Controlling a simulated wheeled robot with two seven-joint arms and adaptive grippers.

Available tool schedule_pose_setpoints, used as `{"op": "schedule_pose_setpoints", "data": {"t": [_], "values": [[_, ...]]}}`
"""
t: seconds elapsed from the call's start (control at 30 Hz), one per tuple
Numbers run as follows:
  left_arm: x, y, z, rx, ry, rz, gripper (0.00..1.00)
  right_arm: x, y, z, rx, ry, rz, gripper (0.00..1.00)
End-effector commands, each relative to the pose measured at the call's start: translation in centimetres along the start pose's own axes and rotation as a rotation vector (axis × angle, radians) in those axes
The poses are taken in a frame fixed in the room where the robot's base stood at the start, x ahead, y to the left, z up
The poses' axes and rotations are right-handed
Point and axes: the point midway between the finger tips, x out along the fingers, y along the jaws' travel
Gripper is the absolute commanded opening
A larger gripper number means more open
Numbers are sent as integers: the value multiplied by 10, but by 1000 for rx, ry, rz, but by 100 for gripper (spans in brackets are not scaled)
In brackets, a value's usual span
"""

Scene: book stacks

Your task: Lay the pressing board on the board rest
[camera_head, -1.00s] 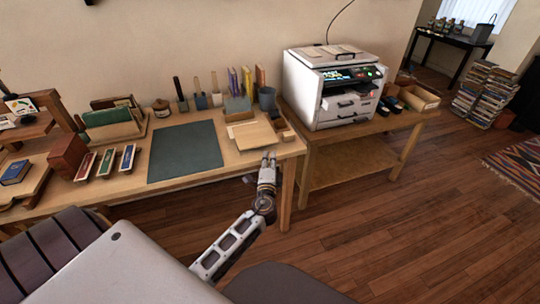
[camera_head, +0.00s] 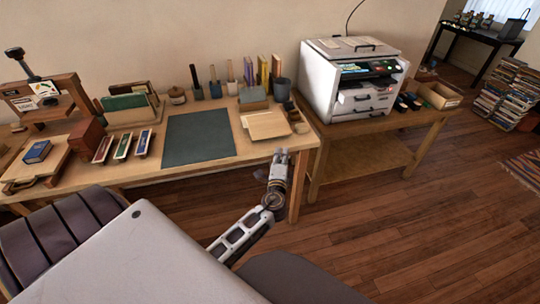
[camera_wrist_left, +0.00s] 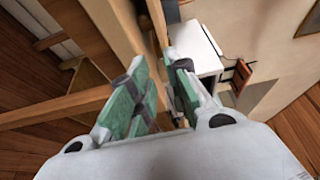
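A pale flat wooden board (camera_head: 268,125), which looks like the pressing board, lies near the right end of the long worktable, to the right of a dark green mat. I cannot clearly pick out the board rest; a small wooden piece (camera_head: 301,128) sits just right of the board. My left gripper (camera_head: 280,156) is at the table's front edge, below and apart from the board in the picture. In the left wrist view its green-padded fingers (camera_wrist_left: 160,95) stand apart with nothing between them. My right gripper is not in view.
The worktable also holds the green mat (camera_head: 199,138), several small books (camera_head: 123,145), a wooden press (camera_head: 45,100) at the left and a dark cup (camera_head: 281,88). A white printer (camera_head: 350,80) stands on a side table at the right.

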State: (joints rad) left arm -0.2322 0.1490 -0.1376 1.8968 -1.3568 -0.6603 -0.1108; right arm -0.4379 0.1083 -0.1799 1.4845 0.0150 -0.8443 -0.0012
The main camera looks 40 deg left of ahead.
Motion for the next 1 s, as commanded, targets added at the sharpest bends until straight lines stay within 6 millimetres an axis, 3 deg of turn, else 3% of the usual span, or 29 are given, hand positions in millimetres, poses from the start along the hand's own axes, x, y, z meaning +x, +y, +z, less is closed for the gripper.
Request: {"op": "schedule_pose_setpoints", "data": {"t": [0.17,0.47,0.77,1.0], "values": [[-6,38,4,-58,-9,96,18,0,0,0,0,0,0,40],[-41,148,14,-233,-65,383,18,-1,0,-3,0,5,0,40],[-102,255,25,-412,-165,684,18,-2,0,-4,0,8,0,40],[-166,328,31,-548,-272,918,18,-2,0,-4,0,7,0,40]]}}
